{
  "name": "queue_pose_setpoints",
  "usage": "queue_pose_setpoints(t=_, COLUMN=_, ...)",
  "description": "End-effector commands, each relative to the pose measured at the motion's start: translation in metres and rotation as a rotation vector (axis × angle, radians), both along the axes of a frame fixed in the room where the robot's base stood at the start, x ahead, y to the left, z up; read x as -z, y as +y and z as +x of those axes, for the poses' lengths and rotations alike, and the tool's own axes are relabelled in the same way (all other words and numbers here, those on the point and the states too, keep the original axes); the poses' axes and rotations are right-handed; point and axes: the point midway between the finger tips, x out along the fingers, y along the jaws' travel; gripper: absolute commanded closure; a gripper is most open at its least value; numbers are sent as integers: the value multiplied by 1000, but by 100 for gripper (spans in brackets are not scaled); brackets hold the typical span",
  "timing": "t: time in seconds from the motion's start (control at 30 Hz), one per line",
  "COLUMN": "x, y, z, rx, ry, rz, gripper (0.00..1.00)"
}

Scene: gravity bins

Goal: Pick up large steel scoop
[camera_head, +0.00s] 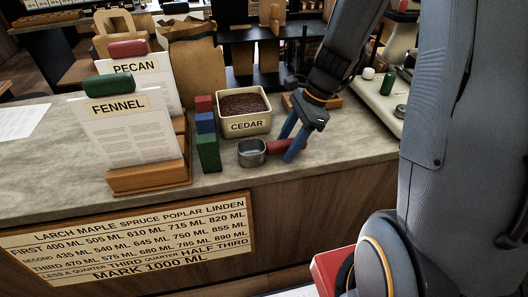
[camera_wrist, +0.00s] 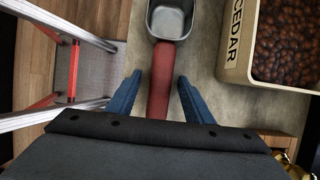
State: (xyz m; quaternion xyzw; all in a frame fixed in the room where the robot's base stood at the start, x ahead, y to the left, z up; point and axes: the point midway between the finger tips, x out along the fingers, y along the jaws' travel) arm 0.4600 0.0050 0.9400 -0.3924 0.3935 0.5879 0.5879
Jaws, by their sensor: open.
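The steel scoop (camera_head: 251,153) lies on the counter in front of the bin marked CEDAR, with its metal bowl to the left and its red handle to the right in the head view. In the wrist view the scoop's bowl (camera_wrist: 171,19) is at the top and its red handle (camera_wrist: 161,80) runs down between my fingers. My gripper (camera_head: 289,145) is open, its two blue fingers on either side of the handle. In the wrist view my gripper (camera_wrist: 155,88) shows a gap beside the handle on both sides. The handle's end is hidden by the gripper body.
The CEDAR bin (camera_head: 246,126) of dark beans stands just behind the scoop. Stacked red, blue and green blocks (camera_head: 207,138) stand to its left, beside wooden card holders marked FENNEL (camera_head: 120,108) and PECAN. A scale-like device (camera_head: 380,100) is at right. The counter's front edge is close.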

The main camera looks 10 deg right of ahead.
Motion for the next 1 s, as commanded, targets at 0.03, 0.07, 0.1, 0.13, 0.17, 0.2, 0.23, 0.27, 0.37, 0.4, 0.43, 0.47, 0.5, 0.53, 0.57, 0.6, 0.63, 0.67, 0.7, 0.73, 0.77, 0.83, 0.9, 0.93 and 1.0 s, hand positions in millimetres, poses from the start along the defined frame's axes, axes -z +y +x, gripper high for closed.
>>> queue_pose_setpoints(t=0.03, x=0, y=0, z=0, rx=0, ry=0, rz=0, gripper=53)
queue_pose_setpoints(t=0.07, x=0, y=0, z=0, rx=0, ry=0, rz=0, gripper=53)
queue_pose_setpoints(t=0.1, x=0, y=0, z=0, rx=0, ry=0, rz=0, gripper=53)
queue_pose_setpoints(t=0.13, x=0, y=0, z=0, rx=-1, ry=0, rz=0, gripper=53)
queue_pose_setpoints(t=0.17, x=0, y=0, z=0, rx=-1, ry=0, rz=0, gripper=56)
queue_pose_setpoints(t=0.2, x=0, y=0, z=0, rx=-1, ry=0, rz=0, gripper=63)
queue_pose_setpoints(t=0.23, x=0, y=0, z=0, rx=-1, ry=0, rz=0, gripper=68)
queue_pose_setpoints(t=0.27, x=0, y=0, z=0, rx=-1, ry=0, rz=0, gripper=73)
queue_pose_setpoints(t=0.37, x=0, y=0, z=0, rx=-1, ry=0, rz=0, gripper=90)
queue_pose_setpoints(t=0.4, x=0, y=0, z=0, rx=-1, ry=-1, rz=0, gripper=97)
queue_pose_setpoints(t=0.43, x=0, y=0, z=0, rx=-1, ry=-1, rz=0, gripper=100)
queue_pose_setpoints(t=0.47, x=-1, y=0, z=0, rx=-1, ry=-1, rz=0, gripper=100)
queue_pose_setpoints(t=0.5, x=-1, y=0, z=0, rx=-1, ry=-1, rz=0, gripper=100)
queue_pose_setpoints(t=0.53, x=-1, y=0, z=0, rx=-1, ry=-1, rz=0, gripper=100)
queue_pose_setpoints(t=0.57, x=-1, y=0, z=0, rx=-1, ry=-1, rz=0, gripper=100)
queue_pose_setpoints(t=0.6, x=-1, y=0, z=0, rx=-1, ry=-1, rz=0, gripper=100)
queue_pose_setpoints(t=0.63, x=-1, y=0, z=0, rx=-1, ry=-1, rz=0, gripper=100)
queue_pose_setpoints(t=0.67, x=-1, y=0, z=0, rx=-1, ry=-1, rz=0, gripper=100)
queue_pose_setpoints(t=0.7, x=-1, y=0, z=0, rx=-1, ry=-1, rz=0, gripper=100)
queue_pose_setpoints(t=0.73, x=-1, y=0, z=0, rx=-1, ry=-1, rz=0, gripper=100)
queue_pose_setpoints(t=0.77, x=-2, y=0, z=1, rx=-1, ry=-1, rz=0, gripper=100)
queue_pose_setpoints(t=0.83, x=-5, y=-1, z=1, rx=-2, ry=-4, rz=-1, gripper=100)
queue_pose_setpoints(t=0.9, x=-13, y=0, z=2, rx=-2, ry=-5, rz=0, gripper=100)
queue_pose_setpoints(t=0.93, x=-16, y=0, z=2, rx=-1, ry=-6, rz=0, gripper=100)
queue_pose_setpoints(t=1.0, x=-28, y=-1, z=2, rx=-3, ry=-7, rz=-1, gripper=100)
